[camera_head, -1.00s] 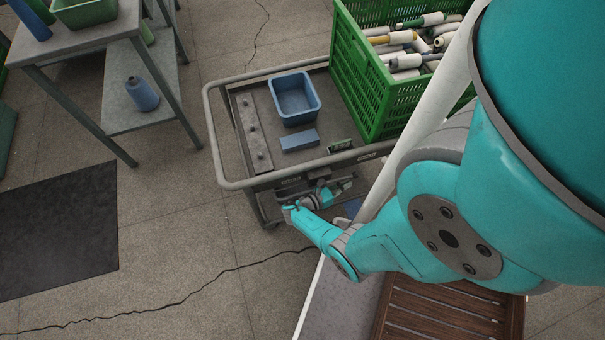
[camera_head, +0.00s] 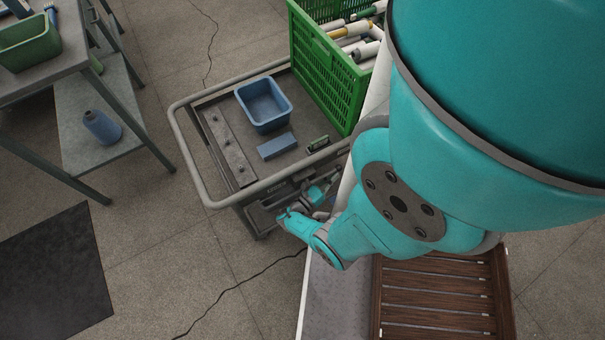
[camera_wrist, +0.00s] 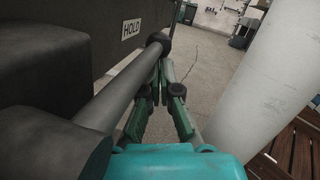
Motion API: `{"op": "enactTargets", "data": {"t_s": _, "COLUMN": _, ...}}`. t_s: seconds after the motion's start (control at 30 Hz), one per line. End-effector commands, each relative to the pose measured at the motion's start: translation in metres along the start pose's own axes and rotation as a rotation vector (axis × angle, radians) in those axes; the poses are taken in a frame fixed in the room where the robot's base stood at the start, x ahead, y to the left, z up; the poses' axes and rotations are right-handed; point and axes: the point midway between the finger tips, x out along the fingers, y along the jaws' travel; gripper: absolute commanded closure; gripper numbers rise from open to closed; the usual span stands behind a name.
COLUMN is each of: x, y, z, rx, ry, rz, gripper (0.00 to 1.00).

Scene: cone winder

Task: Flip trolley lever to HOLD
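The trolley (camera_head: 215,195) stands left of my arm, with a grey tube rail around its top. In the wrist view its lever (camera_wrist: 128,82) is a thick grey bar with a dark round knob (camera_wrist: 156,43) at the far end. A white label reading HOLD (camera_wrist: 131,28) is on the dark trolley side, just left of the knob. My gripper (camera_wrist: 161,72) is right beside the lever, its fingertips close together just below and right of the knob. I see nothing between the fingers; whether they touch the lever is unclear. In the head view the lever cannot be made out.
The trolley carries a blue bin (camera_head: 264,104), a blue block (camera_head: 277,146) and a green crate (camera_head: 331,75) of cones. A white cylinder (camera_wrist: 268,75) stands close on the gripper's right. A slatted wooden platform (camera_head: 440,295) is below my arm.

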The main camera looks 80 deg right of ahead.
Motion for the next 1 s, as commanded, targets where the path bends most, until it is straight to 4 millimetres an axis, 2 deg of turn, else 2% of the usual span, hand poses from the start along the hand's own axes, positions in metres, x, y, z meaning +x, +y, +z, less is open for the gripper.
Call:
{"op": "enactTargets", "data": {"t_s": 0.27, "x": -0.007, "y": 0.002, "z": 0.001, "rx": 0.003, "ry": -0.003, "rz": 0.001, "gripper": 1.00}}
{"op": "enactTargets", "data": {"t_s": 0.7, "x": -0.056, "y": 0.002, "z": 0.001, "rx": 0.000, "ry": -0.002, "rz": 0.004, "gripper": 1.00}}
{"op": "enactTargets", "data": {"t_s": 1.0, "x": -0.074, "y": 0.001, "z": 0.000, "rx": 0.000, "ry": 0.000, "rz": 0.001, "gripper": 1.00}}
